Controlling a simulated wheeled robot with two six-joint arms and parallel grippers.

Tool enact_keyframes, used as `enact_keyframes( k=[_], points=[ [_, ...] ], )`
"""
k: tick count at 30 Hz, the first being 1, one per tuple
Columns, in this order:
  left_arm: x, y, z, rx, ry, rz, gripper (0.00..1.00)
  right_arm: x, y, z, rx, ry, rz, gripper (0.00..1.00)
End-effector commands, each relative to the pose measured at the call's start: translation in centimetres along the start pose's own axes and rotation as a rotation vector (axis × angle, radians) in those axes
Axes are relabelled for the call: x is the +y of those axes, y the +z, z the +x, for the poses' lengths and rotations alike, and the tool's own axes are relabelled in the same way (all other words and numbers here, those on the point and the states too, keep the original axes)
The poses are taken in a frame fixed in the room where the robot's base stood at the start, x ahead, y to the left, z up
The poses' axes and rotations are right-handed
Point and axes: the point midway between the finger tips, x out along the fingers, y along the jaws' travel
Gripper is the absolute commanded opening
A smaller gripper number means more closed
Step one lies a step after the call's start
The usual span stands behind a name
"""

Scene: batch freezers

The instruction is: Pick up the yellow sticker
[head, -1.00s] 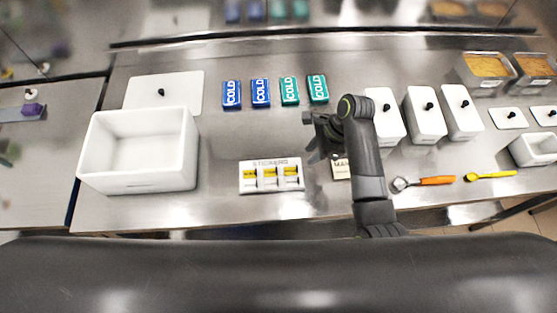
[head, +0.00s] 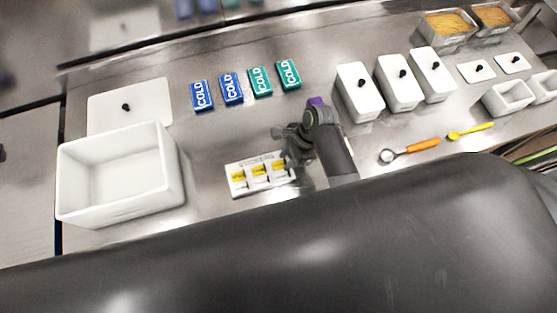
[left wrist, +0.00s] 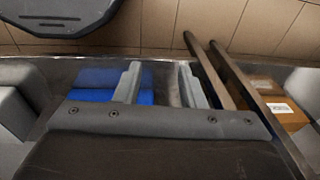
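A white sticker holder (head: 240,190) lies on the steel counter in the middle of the head view. Three yellow stickers (head: 259,170) show in its slots. My right gripper (head: 287,146) is over the holder's right end, close to the rightmost yellow sticker (head: 279,165), and hides part of that end. I cannot tell whether it touches the sticker or how far apart its fingers are. My left gripper (left wrist: 160,85) shows in the left wrist view with its fingers apart and nothing held between them; it is not in the head view.
A white open bin (head: 120,175) stands at left, with a flat white lid (head: 150,98) behind it. Several blue and green COLD packs (head: 231,89) lie behind the holder. Lidded white containers (head: 358,92), an orange-handled tool (head: 423,145) and a yellow spoon (head: 470,130) are at right.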

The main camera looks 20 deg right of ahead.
Motion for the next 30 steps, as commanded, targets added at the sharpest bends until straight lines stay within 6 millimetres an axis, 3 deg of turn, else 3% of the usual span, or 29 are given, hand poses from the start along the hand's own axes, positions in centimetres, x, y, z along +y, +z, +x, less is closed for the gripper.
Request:
enact_keyframes(
  k=[1,6,23,30],
  points=[
    [0.1,0.4,0.0,-0.005,0.001,-0.001,0.36,0.0,0.0,0.0,0.0,0.001,0.0,0.21],
    [0.6,2.1,-0.2,-0.029,0.007,-0.007,0.36,0.0,0.0,0.0,0.0,0.001,0.0,0.03],
    [0.5,1.1,0.0,-0.016,0.006,-0.005,0.36,0.0,0.1,-0.2,-0.001,0.0,0.0,0.01],
    [0.4,1.2,0.6,-0.015,0.004,-0.004,0.36,-0.1,1.2,-2.9,-0.001,-0.004,-0.002,0.02]
  ],
)
